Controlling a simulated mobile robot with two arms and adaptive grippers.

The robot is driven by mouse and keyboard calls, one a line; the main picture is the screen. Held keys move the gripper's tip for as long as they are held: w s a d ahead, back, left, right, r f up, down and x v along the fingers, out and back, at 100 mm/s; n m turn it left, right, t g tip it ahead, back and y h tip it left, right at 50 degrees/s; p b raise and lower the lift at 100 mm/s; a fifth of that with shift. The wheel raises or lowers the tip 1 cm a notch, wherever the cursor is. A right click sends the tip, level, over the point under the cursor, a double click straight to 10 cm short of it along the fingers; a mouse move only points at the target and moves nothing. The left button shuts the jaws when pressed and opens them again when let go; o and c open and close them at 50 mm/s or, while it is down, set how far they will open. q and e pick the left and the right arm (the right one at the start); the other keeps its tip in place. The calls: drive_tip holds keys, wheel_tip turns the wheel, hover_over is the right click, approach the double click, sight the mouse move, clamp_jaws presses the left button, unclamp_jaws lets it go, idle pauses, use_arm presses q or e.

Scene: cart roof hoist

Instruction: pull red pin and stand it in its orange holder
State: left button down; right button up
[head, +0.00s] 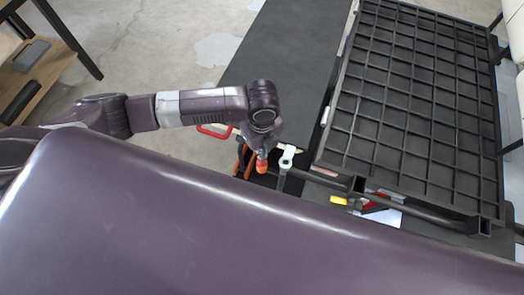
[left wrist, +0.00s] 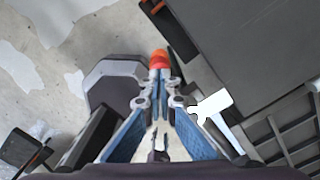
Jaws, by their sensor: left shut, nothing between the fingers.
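My left gripper (head: 262,155) points down beside the cart's near left corner. In the left wrist view its fingers (left wrist: 157,78) meet at the tips, shut and empty. A rounded orange-red piece (head: 262,167) shows right at the fingertips; it also shows in the left wrist view (left wrist: 158,59). I cannot tell whether it is the orange holder. A red loop (head: 213,132) shows left of the gripper, partly behind my arm. A red part (head: 376,203) lies under the cart roof's front edge. I cannot tell which red part is the pin. My right gripper is out of view.
The black gridded roof panel (head: 418,95) fills the right side. A white-topped post (head: 287,157) stands close right of the gripper. A dark flat surface (head: 285,55) lies behind. A wooden bench (head: 45,80) is far left. Bare floor lies between bench and cart.

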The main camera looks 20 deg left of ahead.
use_arm(q)
drive_tip(key=shift+f, duration=0.3)
use_arm(e)
drive_tip(key=shift+a+f, duration=0.3)
drive_tip(key=shift+a, duration=0.15)
use_arm(q)
drive_tip(key=shift+f, duration=0.2)
use_arm(e)
drive_tip(key=shift+d, duration=0.35)
use_arm(q)
drive_tip(key=shift+f, duration=0.25)
use_arm(e)
drive_tip(key=shift+d, duration=0.1)
use_arm(q)
drive_tip(key=shift+r, duration=0.1)
use_arm(e)
drive_tip(key=shift+r, duration=0.1)
